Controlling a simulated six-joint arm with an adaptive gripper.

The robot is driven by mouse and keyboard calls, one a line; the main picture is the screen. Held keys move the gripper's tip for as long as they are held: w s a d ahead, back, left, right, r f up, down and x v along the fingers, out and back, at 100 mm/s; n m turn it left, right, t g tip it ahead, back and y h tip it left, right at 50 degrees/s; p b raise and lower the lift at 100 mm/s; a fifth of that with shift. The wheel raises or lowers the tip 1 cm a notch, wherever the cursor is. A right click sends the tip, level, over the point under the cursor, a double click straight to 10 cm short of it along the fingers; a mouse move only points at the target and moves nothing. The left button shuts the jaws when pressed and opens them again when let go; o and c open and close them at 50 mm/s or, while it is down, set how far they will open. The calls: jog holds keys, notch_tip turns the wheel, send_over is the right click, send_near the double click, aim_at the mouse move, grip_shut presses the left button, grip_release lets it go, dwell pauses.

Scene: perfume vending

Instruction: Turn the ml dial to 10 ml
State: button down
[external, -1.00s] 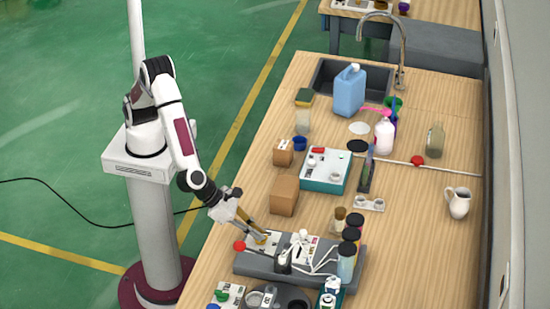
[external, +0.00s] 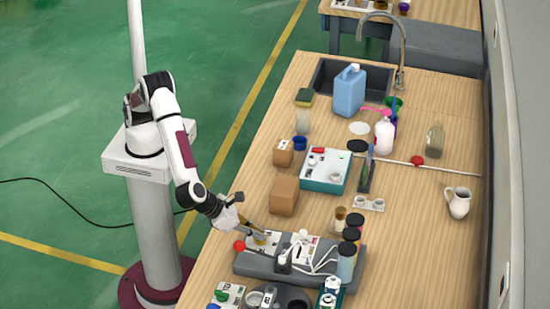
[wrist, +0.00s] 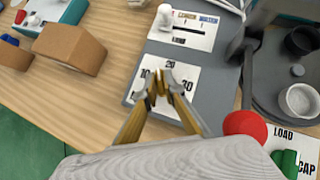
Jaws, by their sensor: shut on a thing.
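The ml dial (wrist: 162,86) is a small gold knob on a white plate (wrist: 186,72) marked 10, 20 and 30. In the wrist view, 10 lies left of the knob, 20 beyond it and 30 to the right. My gripper (wrist: 160,89) has its gold fingers closed on the knob from either side. The fingertips cover part of the knob, and I cannot tell which mark it points to. In the external view my gripper (external: 260,234) is at the left end of the grey vending machine (external: 275,268).
A red ball-shaped knob (wrist: 244,123) is close to my right finger. A slider plate (wrist: 184,32) lies beyond the dial. Brown boxes (wrist: 72,48) stand to the left on the wooden table. Several bottles (external: 347,262) stand at the machine's right end.

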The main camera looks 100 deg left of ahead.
jog(key=shift+a, duration=0.1)
jog(key=c, duration=2.1)
grip_release()
jog(key=shift+c, duration=0.2)
jog(key=shift+m+h, duration=0.3)
jog(key=shift+m, duration=0.3)
jog(key=shift+a+m+t+h, duration=0.15)
jog(key=shift+m+t+h, duration=0.35)
jog(key=shift+m+h, duration=1)
jog(key=shift+m, duration=0.7)
